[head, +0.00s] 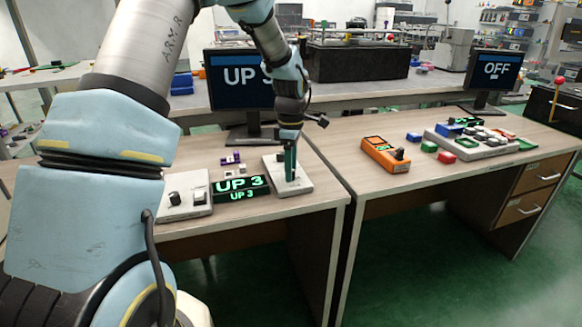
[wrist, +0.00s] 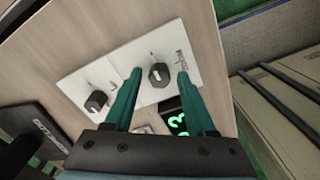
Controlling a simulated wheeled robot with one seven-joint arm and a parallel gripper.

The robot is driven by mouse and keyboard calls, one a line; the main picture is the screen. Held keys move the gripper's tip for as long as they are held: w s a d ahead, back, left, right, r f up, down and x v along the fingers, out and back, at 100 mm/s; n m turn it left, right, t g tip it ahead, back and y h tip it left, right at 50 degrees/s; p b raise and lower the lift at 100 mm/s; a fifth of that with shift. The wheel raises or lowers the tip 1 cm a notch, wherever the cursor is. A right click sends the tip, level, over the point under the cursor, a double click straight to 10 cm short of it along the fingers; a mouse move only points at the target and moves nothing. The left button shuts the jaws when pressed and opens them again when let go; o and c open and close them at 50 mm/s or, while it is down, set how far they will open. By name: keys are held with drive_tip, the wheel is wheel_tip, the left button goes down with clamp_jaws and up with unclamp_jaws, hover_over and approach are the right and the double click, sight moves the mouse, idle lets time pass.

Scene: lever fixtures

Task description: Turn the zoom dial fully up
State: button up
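The zoom dial (wrist: 159,75) is a dark knob with a white pointer mark, on a white panel (wrist: 190,84) whose lettering beside the knob seems to read zoom. My gripper (wrist: 159,73) has two teal fingers, open, one on each side of the dial. Gaps show between the knob and both fingers; I cannot tell how deep the fingertips reach. In the head view my gripper (head: 290,165) points down over the right-hand white panel (head: 302,187) and hides its dial. A green-lit display (head: 240,187) beside it reads UP 3.
A second dark knob (wrist: 96,102) sits left of the dial in the wrist view. A white panel with knobs (head: 185,208) and a monitor (head: 225,85) stand near my arm. The right desk holds an orange box (head: 386,155) and a monitor reading OFF (head: 495,70).

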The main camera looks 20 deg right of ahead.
clamp_jaws()
